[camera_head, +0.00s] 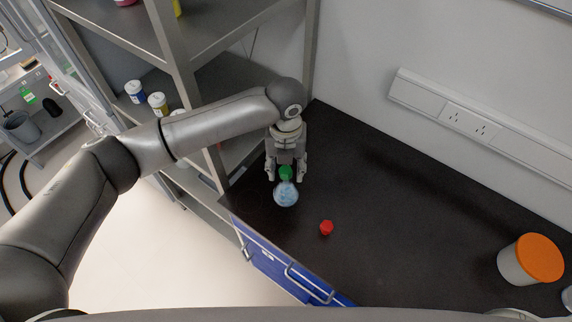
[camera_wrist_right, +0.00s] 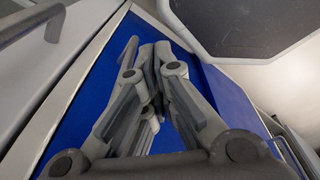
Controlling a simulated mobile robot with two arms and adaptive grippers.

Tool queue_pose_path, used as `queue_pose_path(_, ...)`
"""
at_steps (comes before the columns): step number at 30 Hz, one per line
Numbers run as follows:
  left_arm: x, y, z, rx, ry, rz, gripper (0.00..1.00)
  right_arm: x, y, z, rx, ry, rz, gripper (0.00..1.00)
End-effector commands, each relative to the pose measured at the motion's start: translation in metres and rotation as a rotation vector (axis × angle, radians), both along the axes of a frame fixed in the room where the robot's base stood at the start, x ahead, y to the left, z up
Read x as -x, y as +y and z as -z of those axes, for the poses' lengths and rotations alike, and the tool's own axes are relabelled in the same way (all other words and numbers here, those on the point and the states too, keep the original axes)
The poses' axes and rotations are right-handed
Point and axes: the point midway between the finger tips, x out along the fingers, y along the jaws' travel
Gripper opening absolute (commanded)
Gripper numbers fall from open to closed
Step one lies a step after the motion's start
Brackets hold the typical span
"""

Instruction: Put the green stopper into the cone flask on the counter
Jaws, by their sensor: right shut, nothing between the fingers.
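The cone flask (camera_head: 286,194), clear with pale blue contents, stands on the dark counter (camera_head: 400,230) near its left end. The green stopper (camera_head: 285,173) is at the top of the flask's neck; I cannot tell how deep it sits. My left gripper (camera_head: 286,177) points down over the flask. Its fingers are spread, one on each side of the stopper, with visible gaps between. In the right wrist view, my right gripper (camera_wrist_right: 153,48) is shut and empty in front of a blue cabinet face (camera_wrist_right: 235,105). It does not show in the head view.
A red stopper-like piece (camera_head: 326,228) lies on the counter right of the flask. A white jar with an orange lid (camera_head: 538,257) stands at far right. A metal shelf (camera_head: 185,75) with several small jars is behind my left arm. The middle of the counter is clear.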

Motion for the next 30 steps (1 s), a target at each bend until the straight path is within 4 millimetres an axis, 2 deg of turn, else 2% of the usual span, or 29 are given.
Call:
queue_pose_path(11, 0.0, 0.0, -0.006, 0.0, -0.001, 0.0, 0.5, 0.0, -0.001, 0.0, 0.001, 0.0, -0.001, 0.0)
queue_pose_path(14, -0.001, -0.001, -0.019, 0.002, -0.002, 0.0, 0.5, 0.0, 0.0, 0.0, 0.0, 0.0, -0.001, 0.0)
queue_pose_path(24, -0.001, 0.0, -0.089, 0.002, -0.003, 0.001, 0.5, 0.0, 0.001, 0.0, -0.001, 0.0, 0.0, 0.0)
queue_pose_path(30, 0.0, 0.0, -0.114, 0.0, -0.001, -0.001, 0.5, 0.0, 0.001, 0.0, -0.001, 0.0, 0.0, 0.0)
